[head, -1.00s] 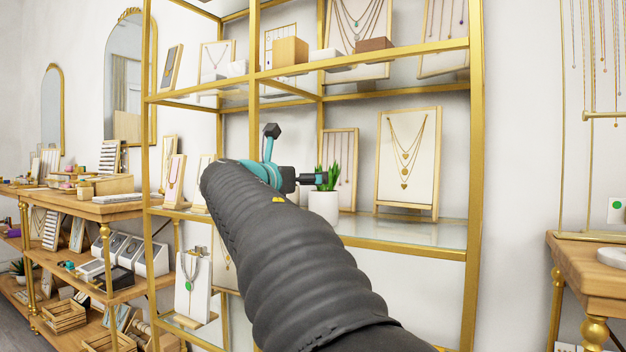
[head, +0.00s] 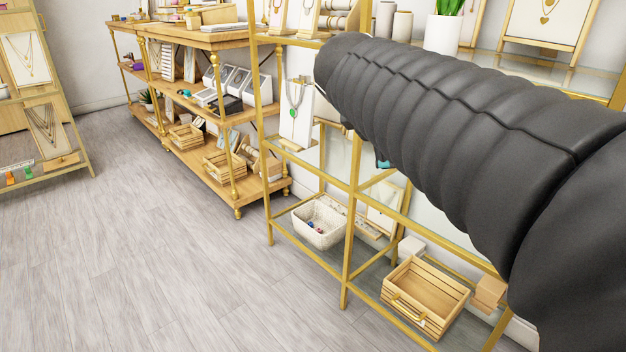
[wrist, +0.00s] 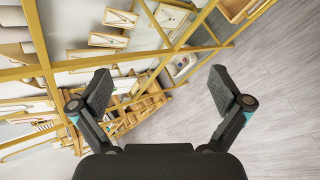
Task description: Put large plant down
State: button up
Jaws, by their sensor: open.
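A potted plant (head: 443,30) with a white pot and green leaves stands upright on the glass shelf at the top of the head view; the frame's top edge cuts off its leaves. It is the only plant near my arm. My gripper (wrist: 160,92) is open and empty in the wrist view, with its fingers spread wide and apart from the shelf. In the head view my arm hides nearly all of the gripper. The plant does not show in the wrist view.
The gold-framed shelf unit (head: 355,165) stands close by my arm. Its lower levels hold a wooden crate (head: 427,292) and a white basket (head: 318,226). A wooden display table (head: 225,38) stands behind to the left. The grey floor (head: 150,260) is clear.

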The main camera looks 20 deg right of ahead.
jog(key=s+a+f+m+y, duration=0.4)
jog(key=s+a+f+m, duration=0.2)
jog(key=f, duration=0.3)
jog(key=s+a+f+m+g+y, duration=0.1)
jog(key=s+a+f+m+y, duration=0.2)
jog(key=s+a+f+m, duration=0.3)
jog(key=s+a+f, duration=0.2)
jog(key=a+f, duration=0.1)
jog(key=f, duration=0.1)
jog(key=shift+s+f+y, duration=0.3)
jog(key=shift+s+y, duration=0.05)
jog(key=shift+y, duration=0.05)
